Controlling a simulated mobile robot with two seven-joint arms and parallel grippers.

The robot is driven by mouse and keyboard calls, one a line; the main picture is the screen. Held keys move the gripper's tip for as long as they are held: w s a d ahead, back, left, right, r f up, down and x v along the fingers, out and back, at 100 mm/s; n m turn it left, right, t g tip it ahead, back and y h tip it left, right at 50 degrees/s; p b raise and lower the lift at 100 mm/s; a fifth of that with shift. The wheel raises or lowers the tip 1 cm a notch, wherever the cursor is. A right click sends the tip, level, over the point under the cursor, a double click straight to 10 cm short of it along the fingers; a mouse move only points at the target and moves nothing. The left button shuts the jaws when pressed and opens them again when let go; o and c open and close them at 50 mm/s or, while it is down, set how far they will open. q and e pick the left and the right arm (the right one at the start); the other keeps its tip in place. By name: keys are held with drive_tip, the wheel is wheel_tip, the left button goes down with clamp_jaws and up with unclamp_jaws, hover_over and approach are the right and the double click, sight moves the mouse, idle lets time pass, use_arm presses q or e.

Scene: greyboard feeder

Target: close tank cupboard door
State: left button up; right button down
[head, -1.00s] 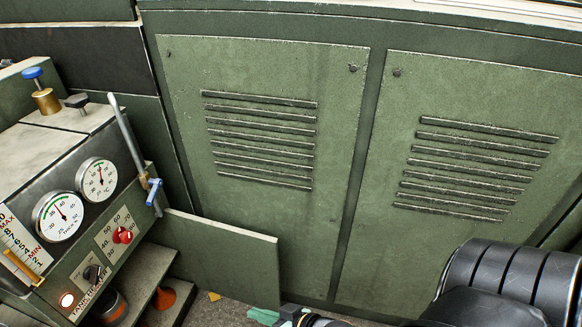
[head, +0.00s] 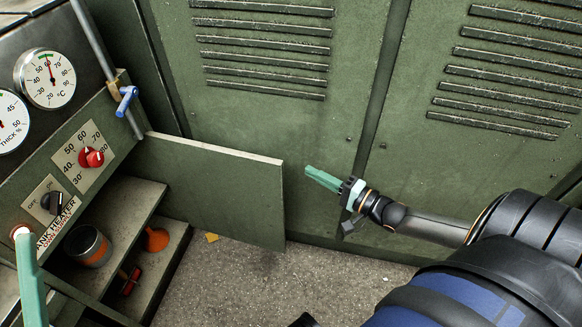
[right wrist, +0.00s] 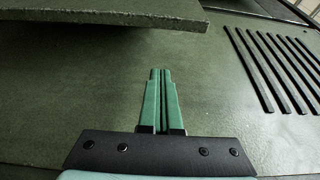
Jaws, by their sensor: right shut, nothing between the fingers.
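The tank cupboard door (head: 215,190) is a green panel. It stands open, swung out from the cupboard front at the left, with its free edge toward the middle of the head view. The open cupboard (head: 128,240) shows shelves inside. My right gripper (head: 322,179) is shut and empty, a little right of the door's free edge and apart from it. In the right wrist view its green fingers (right wrist: 161,100) are together, and a panel that looks like the door (right wrist: 110,14) crosses the top. A green finger-like part (head: 30,285) at the lower left seems to be my left gripper; its jaw state is unclear.
Above the cupboard are a red knob (head: 92,158), a black switch (head: 52,202), dials (head: 48,78) and a blue-handled valve (head: 126,98). A tin (head: 90,247) stands on a shelf. Louvred green panels (head: 270,110) form the wall behind.

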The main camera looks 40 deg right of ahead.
drive_tip(key=b+x, duration=0.2)
drive_tip(key=x, duration=0.4)
drive_tip(key=shift+f, duration=0.15)
use_arm(q)
drive_tip(key=f, duration=0.3)
drive_tip(key=shift+w+d+f+b, duration=0.15)
drive_tip(key=shift+d+f+b, duration=0.1)
drive_tip(key=shift+f+b, duration=0.1)
use_arm(e)
drive_tip(key=s+a, duration=0.2)
drive_tip(key=a, duration=0.1)
drive_tip(key=shift+s+a, duration=0.1)
drive_tip(key=shift+a, duration=0.05)
use_arm(q)
drive_tip(key=shift+r, duration=0.1)
